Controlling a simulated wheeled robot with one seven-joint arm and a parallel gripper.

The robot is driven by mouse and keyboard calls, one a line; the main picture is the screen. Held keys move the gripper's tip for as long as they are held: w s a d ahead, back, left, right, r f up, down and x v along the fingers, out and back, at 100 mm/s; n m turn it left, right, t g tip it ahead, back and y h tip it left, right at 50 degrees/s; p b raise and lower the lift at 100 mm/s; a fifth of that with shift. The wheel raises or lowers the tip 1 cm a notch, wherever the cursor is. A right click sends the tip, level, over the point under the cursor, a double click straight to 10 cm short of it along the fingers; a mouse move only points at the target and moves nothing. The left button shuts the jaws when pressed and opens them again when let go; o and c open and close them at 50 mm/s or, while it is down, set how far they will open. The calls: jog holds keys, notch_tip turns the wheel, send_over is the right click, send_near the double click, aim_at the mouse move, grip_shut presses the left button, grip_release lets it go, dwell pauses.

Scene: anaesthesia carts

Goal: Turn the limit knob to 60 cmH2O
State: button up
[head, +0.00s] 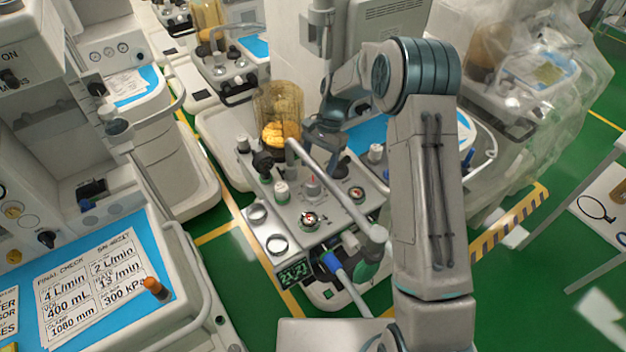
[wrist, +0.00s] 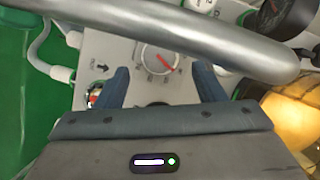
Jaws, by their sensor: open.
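In the wrist view a round pale dial (wrist: 158,59) with a red pointer and printed scale marks lies just ahead of my gripper (wrist: 160,80). The pointer slants; the numbers are too small to read. I cannot tell for sure that this is the limit knob. My two dark blue fingers are apart, one each side of the space below the dial, with nothing between them. In the head view my gripper (head: 325,135) is over the back part of the grey cart panel (head: 335,222), beside the amber canister (head: 279,132), and hides part of the panel.
A thick grey tube (head: 335,190) slants over the panel; in the wrist view this tube (wrist: 190,35) crosses close above the dial. A cart with printed check cards (head: 90,275) stands at left.

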aim_at(313, 180)
jog(key=p+x, duration=0.1)
jog(key=x, duration=0.5)
jog(key=shift+s, duration=0.1)
jog(key=c, duration=1)
